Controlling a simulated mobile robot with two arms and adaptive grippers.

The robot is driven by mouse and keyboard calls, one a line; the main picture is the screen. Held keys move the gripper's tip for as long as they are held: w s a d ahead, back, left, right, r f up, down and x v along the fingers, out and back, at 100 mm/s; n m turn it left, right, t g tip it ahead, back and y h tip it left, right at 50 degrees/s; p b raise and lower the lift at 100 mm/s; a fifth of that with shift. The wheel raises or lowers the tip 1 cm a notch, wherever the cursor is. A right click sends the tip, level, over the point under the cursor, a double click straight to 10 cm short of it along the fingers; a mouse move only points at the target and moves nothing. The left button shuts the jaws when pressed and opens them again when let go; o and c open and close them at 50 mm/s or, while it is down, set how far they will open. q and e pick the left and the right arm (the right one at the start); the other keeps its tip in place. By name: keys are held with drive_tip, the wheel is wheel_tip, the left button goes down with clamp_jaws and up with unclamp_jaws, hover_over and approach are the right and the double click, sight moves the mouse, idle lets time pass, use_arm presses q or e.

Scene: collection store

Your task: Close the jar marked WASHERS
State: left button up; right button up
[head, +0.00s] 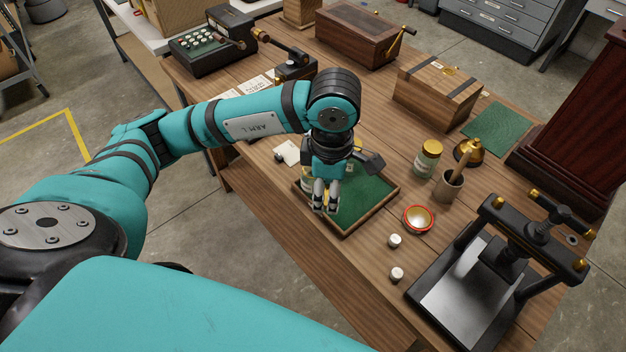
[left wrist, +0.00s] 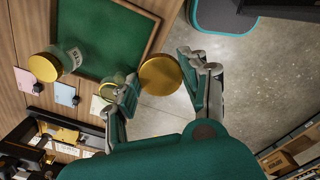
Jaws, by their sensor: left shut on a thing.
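My left gripper (head: 325,208) is over the near left part of the green-lined tray (head: 372,208). It is shut on a gold lid, which shows as a round disc (left wrist: 160,75) between the fingers in the left wrist view. A glass jar (head: 307,184) stands beside the gripper at the tray's left corner, partly hidden by the fingers. In the left wrist view this jar (left wrist: 108,90) shows a gold-coloured ring at its mouth, behind one finger. Its label cannot be read. My right gripper is not in view.
Gold-lidded jars stand by the tray: one to its right (head: 428,158), another in the wrist view (left wrist: 45,68).

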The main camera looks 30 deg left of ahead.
use_arm(q)
drive_tip(key=r+m, duration=0.1)
drive_tip(key=m, duration=0.2)
drive_tip(key=r+m, duration=0.1)
drive_tip(key=m, duration=0.2)
drive_tip(key=w+a+r+m, duration=0.1)
drive_tip(key=m, duration=0.2)
drive_tip(key=shift+r+m, duration=0.1)
drive_tip(key=shift+m, duration=0.2)
drive_tip(key=r+m, duration=0.1)
drive_tip(key=m, duration=0.4)
drive_tip(key=r+m, duration=0.1)
drive_tip(key=m, duration=0.2)
drive_tip(key=shift+w+a+r, duration=0.2)
drive_tip(key=shift+a+r, duration=0.1)
drive_tip(key=shift+a, duration=0.1)
drive_tip(key=m, duration=0.2)
drive_tip(key=r+m, duration=0.1)
drive_tip(key=m, duration=0.1)
drive_tip(key=shift+a+r+m, duration=0.2)
drive_tip(key=shift+m, duration=0.1)
